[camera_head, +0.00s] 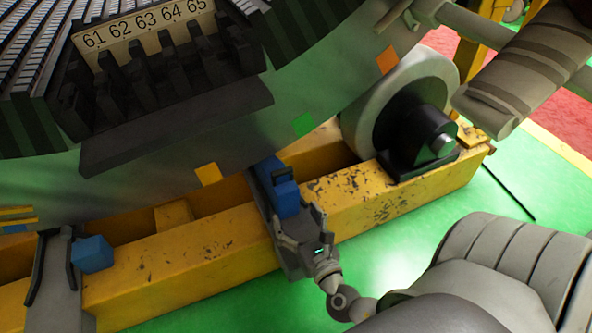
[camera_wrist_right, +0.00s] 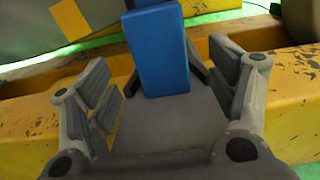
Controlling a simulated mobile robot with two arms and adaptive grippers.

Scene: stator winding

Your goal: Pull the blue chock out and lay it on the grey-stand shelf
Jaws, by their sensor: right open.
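A blue chock (camera_head: 284,196) stands in a dark grey bracket on the yellow beam, under the large round stator (camera_head: 240,130). My right gripper (camera_head: 303,232) is open just in front of this chock. In the right wrist view, the chock (camera_wrist_right: 162,55) stands upright in the gap between the open fingers (camera_wrist_right: 163,82), with space on both sides. Its top is cut off there. A second blue block (camera_head: 92,254) sits at another bracket at the lower left. My left gripper is not in view. I cannot make out a grey-stand shelf.
The yellow beam (camera_head: 190,253) runs across below the stator, with green floor (camera_head: 385,255) in front. A grey roller wheel (camera_head: 402,95) with a black bearing block (camera_head: 428,138) stands on the right. A numbered strip (camera_head: 140,30) marks the stator slots.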

